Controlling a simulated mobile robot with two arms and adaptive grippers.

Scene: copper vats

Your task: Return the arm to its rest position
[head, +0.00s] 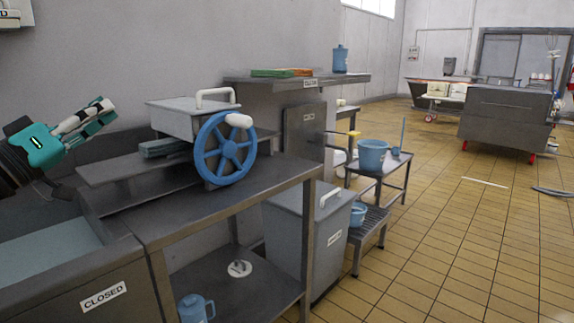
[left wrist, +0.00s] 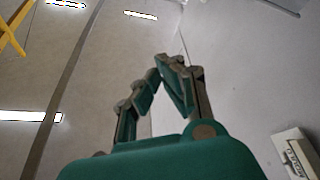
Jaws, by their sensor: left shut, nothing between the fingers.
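My left gripper (head: 92,117) is at the left of the head view, raised above the grey sink basin and left of the grey box on the bench. Its fingers point up and to the right. In the left wrist view the teal fingers of my left gripper (left wrist: 158,80) come together at the tips, with nothing held between them. That view looks up toward the ceiling and a plain wall. My right gripper is in neither view.
A grey box (head: 180,118) and a blue handwheel (head: 224,150) stand on the metal bench (head: 200,217). The sink (head: 105,270) carries a CLOSED label. A wall shelf (head: 300,83) holds a blue jug (head: 340,60). The tiled floor (head: 460,230) at right is mostly clear.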

